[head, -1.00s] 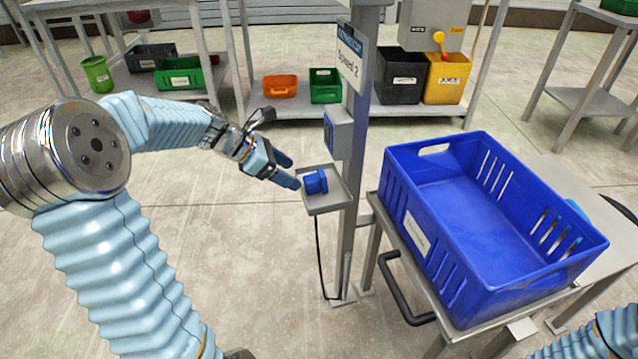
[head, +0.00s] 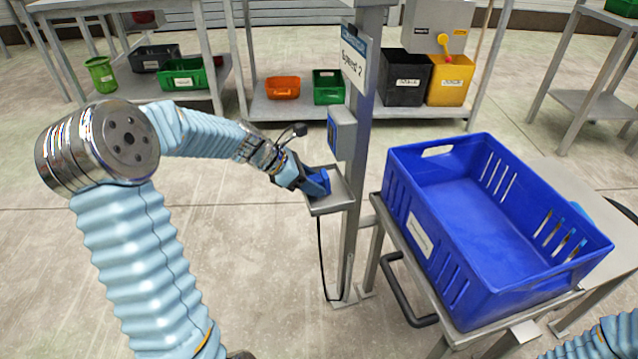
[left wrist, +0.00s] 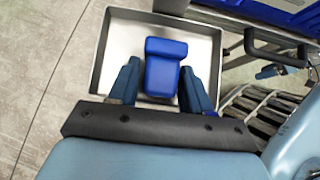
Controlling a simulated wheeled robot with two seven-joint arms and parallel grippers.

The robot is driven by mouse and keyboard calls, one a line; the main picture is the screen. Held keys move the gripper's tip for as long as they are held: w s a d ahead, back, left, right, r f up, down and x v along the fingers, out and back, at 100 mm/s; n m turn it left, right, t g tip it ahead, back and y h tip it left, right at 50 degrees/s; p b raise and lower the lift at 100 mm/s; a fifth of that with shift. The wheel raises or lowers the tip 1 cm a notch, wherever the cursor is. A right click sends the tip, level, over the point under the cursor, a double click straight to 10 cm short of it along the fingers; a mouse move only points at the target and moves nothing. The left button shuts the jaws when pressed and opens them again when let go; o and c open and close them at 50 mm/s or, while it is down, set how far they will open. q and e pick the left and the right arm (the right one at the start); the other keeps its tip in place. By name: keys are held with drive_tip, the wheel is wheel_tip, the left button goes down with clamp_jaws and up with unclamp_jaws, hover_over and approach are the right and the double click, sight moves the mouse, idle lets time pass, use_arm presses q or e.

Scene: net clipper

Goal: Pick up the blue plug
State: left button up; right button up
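The blue plug (left wrist: 164,68) lies in a small grey metal tray (left wrist: 113,50) fixed to a post. In the left wrist view my left gripper (left wrist: 158,85) is open, with one blue finger on each side of the plug and a narrow gap showing beside it. In the head view the left gripper (head: 317,184) reaches over the tray (head: 340,201) from the left and mostly hides the plug (head: 326,180). My right gripper is not in view; only part of the right arm shows at the bottom right corner.
The grey post (head: 357,180) carries a small box (head: 342,133) and a sign (head: 354,60) just above the tray. A black cable (head: 320,255) hangs below it. A large blue crate (head: 490,220) stands on a cart to the right. Open floor lies left of the tray.

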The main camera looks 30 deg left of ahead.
sight(321, 175)
use_arm(q)
drive_tip(key=c, duration=0.7)
drive_tip(key=shift+o, duration=0.2)
drive_tip(key=shift+r, duration=0.1)
drive_tip(key=shift+r, duration=0.5)
wheel_tip(321, 175, up, 2)
drive_tip(key=shift+r+p, duration=0.2)
drive_tip(key=shift+p, duration=0.15)
drive_tip(key=s+a, duration=1.2)
drive_tip(key=a, duration=0.1)
drive_tip(key=shift+s+b, duration=0.35)
drive_tip(key=shift+b, duration=0.1)
